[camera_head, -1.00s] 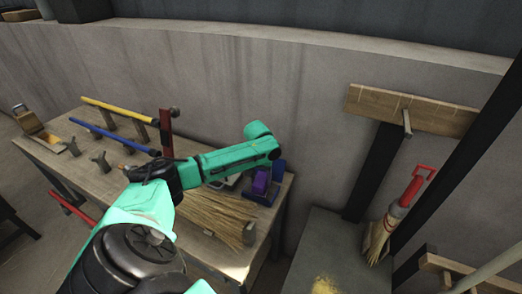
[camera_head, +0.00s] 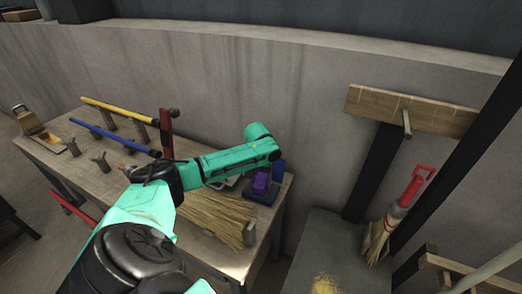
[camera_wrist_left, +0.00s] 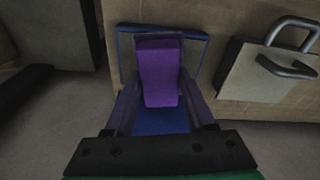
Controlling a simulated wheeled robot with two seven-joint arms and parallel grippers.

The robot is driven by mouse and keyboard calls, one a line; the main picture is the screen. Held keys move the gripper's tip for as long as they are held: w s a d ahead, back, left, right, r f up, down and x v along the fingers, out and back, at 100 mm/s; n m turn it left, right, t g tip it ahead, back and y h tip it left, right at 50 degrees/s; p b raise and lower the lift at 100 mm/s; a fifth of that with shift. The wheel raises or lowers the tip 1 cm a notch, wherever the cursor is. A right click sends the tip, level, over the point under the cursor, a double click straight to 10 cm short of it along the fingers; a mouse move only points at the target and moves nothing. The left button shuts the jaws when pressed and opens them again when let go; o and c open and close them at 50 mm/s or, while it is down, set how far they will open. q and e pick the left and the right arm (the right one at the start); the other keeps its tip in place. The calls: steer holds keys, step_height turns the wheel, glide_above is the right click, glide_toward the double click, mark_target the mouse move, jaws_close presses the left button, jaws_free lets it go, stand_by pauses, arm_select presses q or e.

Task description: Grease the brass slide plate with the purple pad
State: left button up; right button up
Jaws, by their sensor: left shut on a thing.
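The purple pad (camera_wrist_left: 158,75) stands between the two fingers of my left gripper (camera_wrist_left: 160,90), which is shut on it. Below and around the pad is a blue tray (camera_wrist_left: 127,52). In the head view the purple pad (camera_head: 261,184) and the blue tray (camera_head: 278,171) are at the bench's right end, with my green arm covering part of them. A flat plate with a metal handle (camera_wrist_left: 252,75) lies to the right of the tray in the left wrist view. I cannot tell whether it is the brass slide plate. My right gripper is not seen.
Broom straw (camera_head: 218,218) lies on the wooden bench (camera_head: 100,182) just in front of the tray. A yellow handle (camera_head: 112,109) and a blue handle (camera_head: 112,137) rest on pegs. A brass-coloured box (camera_head: 38,125) stands at the far left. A red-handled broom (camera_head: 398,215) hangs at right.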

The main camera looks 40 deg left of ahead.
mark_target(261, 179)
arm_select(q)
steer(key=shift+s+f+p, duration=0.1)
steer(key=shift+f+p, duration=0.05)
steer(key=shift+p, duration=0.15)
stand_by(1.1)
step_height(261, 179, up, 7)
steer(key=p, duration=0.9)
steer(key=shift+r, duration=0.2)
steer(key=shift+f, duration=0.1)
